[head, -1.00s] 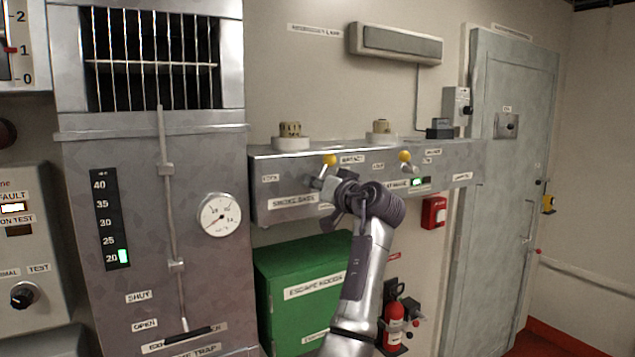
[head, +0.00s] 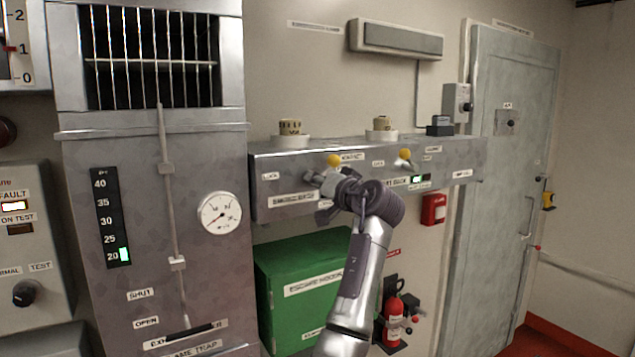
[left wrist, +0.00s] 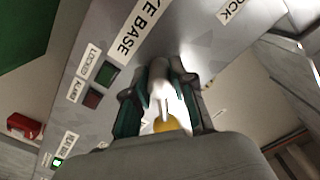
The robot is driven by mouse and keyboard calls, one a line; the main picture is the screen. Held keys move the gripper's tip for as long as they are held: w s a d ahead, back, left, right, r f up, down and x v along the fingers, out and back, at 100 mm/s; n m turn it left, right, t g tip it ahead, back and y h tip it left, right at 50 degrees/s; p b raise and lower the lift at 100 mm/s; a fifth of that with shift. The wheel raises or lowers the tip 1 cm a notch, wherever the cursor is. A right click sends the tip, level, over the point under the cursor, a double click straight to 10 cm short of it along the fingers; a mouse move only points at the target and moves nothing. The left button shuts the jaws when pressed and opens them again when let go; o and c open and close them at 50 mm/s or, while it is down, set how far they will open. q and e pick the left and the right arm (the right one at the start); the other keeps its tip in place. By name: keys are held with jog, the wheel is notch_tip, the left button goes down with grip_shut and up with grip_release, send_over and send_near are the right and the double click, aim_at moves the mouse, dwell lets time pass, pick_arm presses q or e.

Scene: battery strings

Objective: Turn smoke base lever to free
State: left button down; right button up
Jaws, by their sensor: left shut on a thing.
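The smoke base lever, with a yellow ball knob (head: 333,160), stands on the front of the grey metal shelf box (head: 265,160), above the "SMOKE BASE" label (head: 293,198). My left gripper (head: 324,182) is at this lever, shut on it just below the knob. In the left wrist view the fingers (left wrist: 165,95) close around the pale lever, and the yellow knob (left wrist: 166,124) shows between them. The "LOCK" label (left wrist: 232,10) is at the upper right there. The lever's pivot is mostly hidden by the fingers. My right gripper is not in view.
A second yellow-knobbed lever (head: 405,155) is to the right on the same box. A green escape hoods box (head: 300,255) is below, with a red extinguisher (head: 394,318) beside it. A cabinet with a gauge (head: 220,213) stands left, a grey door (head: 505,190) right.

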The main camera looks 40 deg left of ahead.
pick_arm(q)
jog(key=c, duration=1.2)
grip_release()
jog(key=shift+r, duration=0.15)
jog(key=shift+o, duration=1.2)
jog(key=shift+s+d, duration=0.1)
jog(key=shift+d, duration=0.35)
jog(key=v, duration=1.1)
